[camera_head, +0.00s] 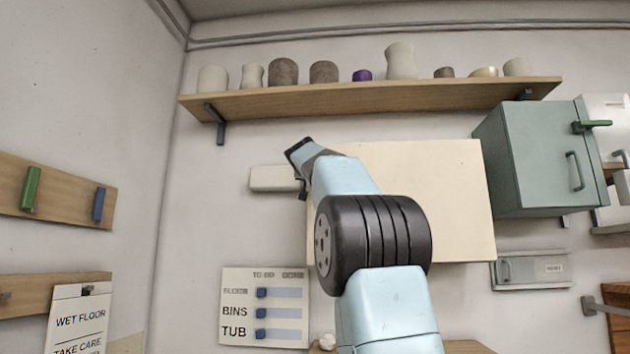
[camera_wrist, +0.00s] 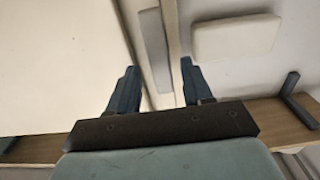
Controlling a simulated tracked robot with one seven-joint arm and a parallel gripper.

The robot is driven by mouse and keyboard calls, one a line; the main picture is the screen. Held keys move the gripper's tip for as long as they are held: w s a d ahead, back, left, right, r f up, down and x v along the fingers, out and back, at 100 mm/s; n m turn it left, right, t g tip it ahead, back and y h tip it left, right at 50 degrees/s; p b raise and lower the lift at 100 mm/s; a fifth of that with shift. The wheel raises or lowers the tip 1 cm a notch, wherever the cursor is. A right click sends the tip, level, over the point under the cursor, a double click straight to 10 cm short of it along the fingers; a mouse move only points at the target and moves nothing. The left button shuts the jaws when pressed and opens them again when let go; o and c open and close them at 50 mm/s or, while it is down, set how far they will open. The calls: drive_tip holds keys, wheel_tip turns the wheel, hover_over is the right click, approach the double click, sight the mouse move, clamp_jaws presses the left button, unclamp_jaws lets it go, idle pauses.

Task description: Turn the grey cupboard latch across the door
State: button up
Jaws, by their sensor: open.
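The cream cupboard (camera_head: 430,195) hangs on the wall in the middle of the head view. Its door fills the left of the wrist view (camera_wrist: 55,60). A grey latch (camera_wrist: 152,38) lies lengthwise along the door's edge in the wrist view, not across the door. My arm hides it in the head view. My gripper (camera_head: 299,168) is at the cupboard's left edge. In the wrist view my gripper (camera_wrist: 158,68) is open, with one finger on each side of the latch's line. I cannot tell whether either finger touches it.
A cream box (camera_head: 275,178) is on the wall just left of my gripper. A wooden shelf (camera_head: 370,98) with several pots runs above. A green cupboard (camera_head: 545,160) with a green latch (camera_head: 592,126) hangs at the right.

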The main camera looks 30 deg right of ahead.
drive_tip(key=shift+w+d, duration=0.4)
drive_tip(key=shift+w, duration=0.1)
clamp_jaws()
drive_tip(key=shift+d, duration=0.1)
idle(0.3)
